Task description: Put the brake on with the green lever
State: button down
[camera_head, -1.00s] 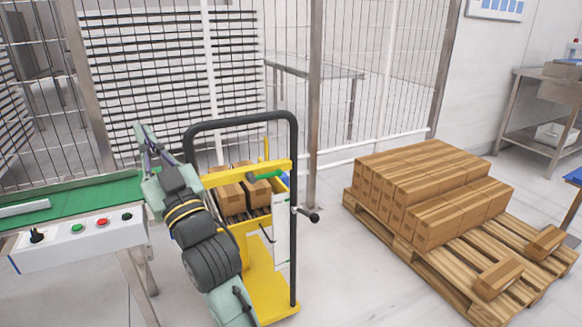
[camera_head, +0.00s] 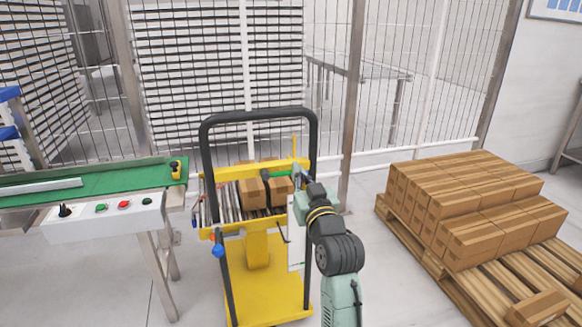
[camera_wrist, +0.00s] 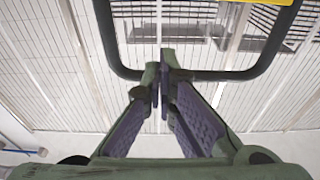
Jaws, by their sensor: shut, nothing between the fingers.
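The yellow trolley (camera_head: 257,285) with a black push handle (camera_head: 258,113) stands in the middle of the head view. A green lever (camera_head: 277,187) lies about level along its yellow upper bar, partly hidden by my arm. My gripper (camera_head: 297,169) is at the right end of that bar, close to the lever; I cannot tell whether it touches. In the wrist view my gripper's fingers (camera_wrist: 160,76) are together with nothing between them. The black push handle (camera_wrist: 210,75) shows behind them there, and the lever is not in that view.
Brown boxes (camera_head: 249,190) sit on the trolley's rollers. A conveyor (camera_head: 110,182) with a button panel (camera_head: 104,217) stands at left. A pallet (camera_head: 428,258) stacked with boxes (camera_head: 470,200) is at right. A wire fence (camera_head: 425,75) runs behind. Some floor is clear between trolley and pallet.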

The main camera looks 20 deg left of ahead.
jog(key=r+p, duration=0.2)
jog(key=p, duration=0.1)
send_over(280, 173)
jog(key=d, duration=0.2)
jog(key=f, duration=0.4)
jog(key=shift+d+f, duration=0.25)
jog(key=shift+d, duration=0.1)
